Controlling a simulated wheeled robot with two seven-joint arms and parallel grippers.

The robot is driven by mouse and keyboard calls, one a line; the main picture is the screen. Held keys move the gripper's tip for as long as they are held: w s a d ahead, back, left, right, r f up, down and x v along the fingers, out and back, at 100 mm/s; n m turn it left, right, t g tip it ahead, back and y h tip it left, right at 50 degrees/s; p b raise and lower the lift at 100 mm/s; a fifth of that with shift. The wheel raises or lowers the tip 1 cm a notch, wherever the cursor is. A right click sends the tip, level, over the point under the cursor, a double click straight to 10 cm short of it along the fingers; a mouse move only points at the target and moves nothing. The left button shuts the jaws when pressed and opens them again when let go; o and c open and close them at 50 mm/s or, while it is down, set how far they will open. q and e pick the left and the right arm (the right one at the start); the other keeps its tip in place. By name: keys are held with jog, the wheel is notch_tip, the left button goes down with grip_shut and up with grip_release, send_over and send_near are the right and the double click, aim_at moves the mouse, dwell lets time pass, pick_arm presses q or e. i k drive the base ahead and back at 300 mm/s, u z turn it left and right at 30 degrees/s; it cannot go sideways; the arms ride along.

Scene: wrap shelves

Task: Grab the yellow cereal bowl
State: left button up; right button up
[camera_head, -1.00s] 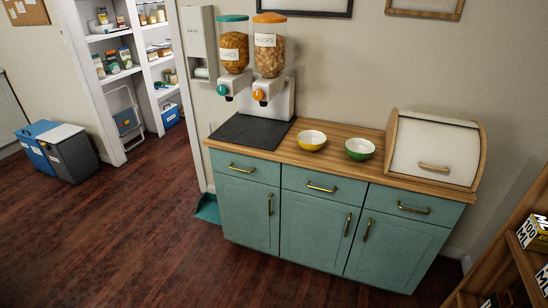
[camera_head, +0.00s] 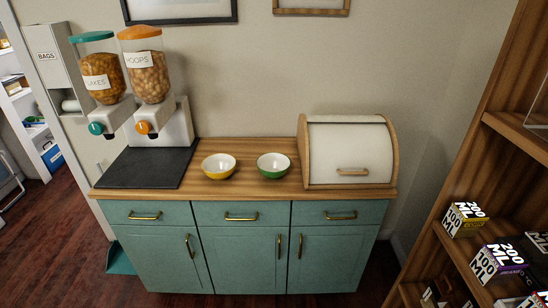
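The yellow cereal bowl (camera_head: 218,168), with a white inside, stands upright on the wooden top of a teal cabinet, near the middle. A green bowl (camera_head: 273,166) of similar size stands just to its right, a small gap apart. The yellow bowl looks empty inside. Neither of my grippers shows in the head view.
A two-bin cereal dispenser (camera_head: 148,100) stands on a dark mat (camera_head: 147,168) left of the bowls. A bread box (camera_head: 348,152) stands at the right. A wooden shelf (camera_head: 440,262) with boxes rises on the right. Free countertop lies around the bowls.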

aim_at(218, 167)
jog(key=z, duration=0.05)
jog(key=i, duration=0.95)
jog(key=u, duration=0.45)
